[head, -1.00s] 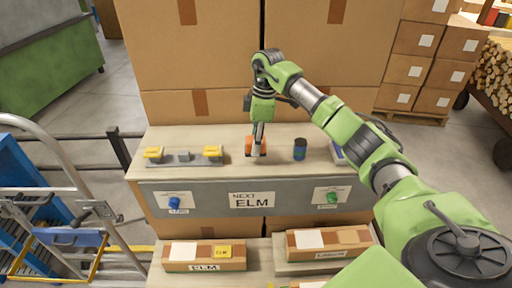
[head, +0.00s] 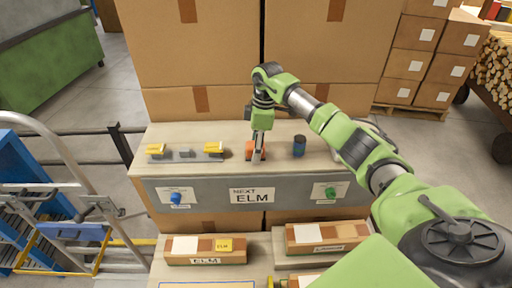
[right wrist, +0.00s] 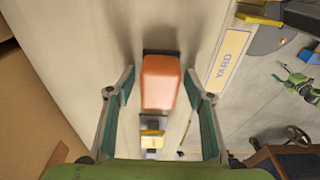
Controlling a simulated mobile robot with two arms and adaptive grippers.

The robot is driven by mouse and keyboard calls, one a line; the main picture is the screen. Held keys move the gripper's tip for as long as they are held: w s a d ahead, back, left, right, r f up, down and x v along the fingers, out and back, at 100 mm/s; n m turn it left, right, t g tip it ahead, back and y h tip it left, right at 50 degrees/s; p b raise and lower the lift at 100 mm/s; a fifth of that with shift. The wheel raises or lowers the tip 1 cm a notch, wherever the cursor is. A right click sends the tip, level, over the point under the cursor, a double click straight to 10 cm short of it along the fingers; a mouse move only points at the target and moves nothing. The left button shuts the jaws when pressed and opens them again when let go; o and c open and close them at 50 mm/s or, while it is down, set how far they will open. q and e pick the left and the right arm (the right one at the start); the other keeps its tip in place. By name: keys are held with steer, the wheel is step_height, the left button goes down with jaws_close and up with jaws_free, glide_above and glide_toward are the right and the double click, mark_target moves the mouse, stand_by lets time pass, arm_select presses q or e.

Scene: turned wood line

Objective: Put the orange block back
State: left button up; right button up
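The orange block (head: 249,150) stands on the wooden shelf top (head: 225,136), right of a grey strip (head: 187,157) carrying yellow pieces and a small grey piece. My right gripper (head: 258,158) points down at the block and partly covers it in the head view. In the right wrist view the orange block (right wrist: 160,82) lies between and slightly beyond the fingers of my right gripper (right wrist: 160,100). Those fingers are wide apart, with a gap on each side of the block. My left gripper is not in view.
Tall cardboard boxes (head: 195,60) rise behind the shelf. The front panel has a NEXT ELM sign (head: 252,196), a blue knob (head: 176,197) and a green knob (head: 331,192).

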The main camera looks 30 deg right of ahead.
steer(key=shift+r, duration=0.1)
steer(key=r+b, duration=0.1)
steer(key=r, duration=0.2)
steer(key=r+b, duration=0.1)
steer(key=r, duration=0.3)
steer(key=d+r+b, duration=0.1)
steer(key=r, duration=0.3)
steer(key=shift+s+b, duration=0.3)
steer(key=shift+b, duration=0.05)
steer(key=shift+d+r, duration=0.1)
steer(key=shift+r, duration=0.45)
